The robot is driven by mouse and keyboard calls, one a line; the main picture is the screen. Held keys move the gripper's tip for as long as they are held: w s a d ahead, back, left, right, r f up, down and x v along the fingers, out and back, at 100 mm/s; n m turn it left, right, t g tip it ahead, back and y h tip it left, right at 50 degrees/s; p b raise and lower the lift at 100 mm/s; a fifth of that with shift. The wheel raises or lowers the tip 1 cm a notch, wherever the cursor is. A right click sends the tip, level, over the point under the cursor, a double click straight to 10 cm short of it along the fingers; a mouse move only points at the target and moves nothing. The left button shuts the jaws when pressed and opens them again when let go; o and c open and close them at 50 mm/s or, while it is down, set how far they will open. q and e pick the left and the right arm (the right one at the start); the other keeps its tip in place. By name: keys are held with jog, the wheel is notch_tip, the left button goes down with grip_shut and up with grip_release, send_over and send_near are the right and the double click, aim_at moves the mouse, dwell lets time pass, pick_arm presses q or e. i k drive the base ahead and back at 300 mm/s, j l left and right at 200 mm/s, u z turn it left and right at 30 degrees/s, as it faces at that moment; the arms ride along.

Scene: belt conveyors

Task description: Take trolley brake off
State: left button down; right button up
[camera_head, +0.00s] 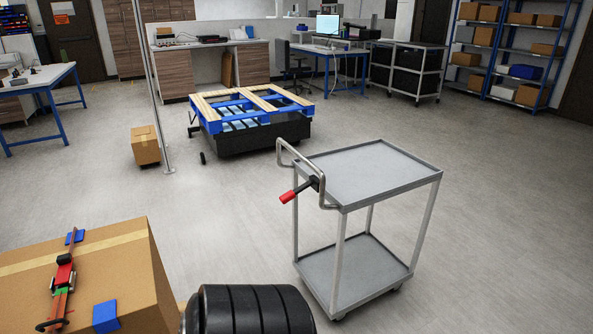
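A grey two-shelf trolley (372,176) stands on the floor right of centre. Its bent metal push handle (309,169) is at the left end of the top shelf. A black lever with a red grip (288,196), which looks like the brake lever, sticks out to the left below the handle and slopes down to the red end. Both shelves are empty. Neither of my grippers shows in the head view, and nothing is touching the lever or the handle.
A cardboard box (110,262) with a red and black device fills the lower left, near a black ribbed object (250,309). A blue pallet (235,119) on a dark base and a small box (145,146) stand behind. The floor right of the trolley is clear.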

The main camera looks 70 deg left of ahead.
aim_at(290, 195)
jog(key=u, duration=2.4)
